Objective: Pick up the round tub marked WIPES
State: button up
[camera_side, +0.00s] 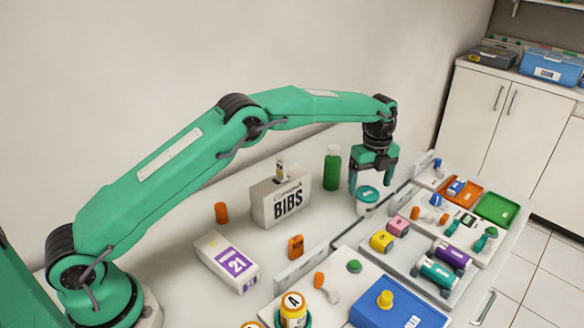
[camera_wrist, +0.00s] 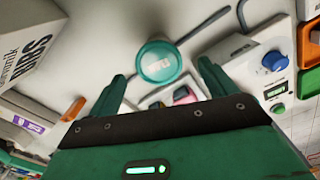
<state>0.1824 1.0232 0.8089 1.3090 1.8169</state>
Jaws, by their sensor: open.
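The round tub (camera_side: 367,197) is white with a teal lid and stands upright on the pale worktop. In the wrist view its lid (camera_wrist: 158,62) shows from above, with pale lettering too blurred to read for sure. My gripper (camera_side: 372,184) points down above the tub, its fingers spread and empty. In the wrist view the two green fingers (camera_wrist: 164,82) stand apart, and the tub lies just beyond their tips, roughly centred between them. I cannot tell whether either finger touches it.
A green bottle (camera_side: 332,170) stands left of the tub, with the BIBS box (camera_side: 281,200) farther left. A low divider (camera_side: 404,196) runs right of the tub, before trays of small coloured items.

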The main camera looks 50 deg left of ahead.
aim_at(368, 193)
jog(key=shift+f, duration=0.85)
jog(key=shift+f, duration=2.6)
jog(key=c, duration=1.1)
jog(key=shift+r, duration=0.25)
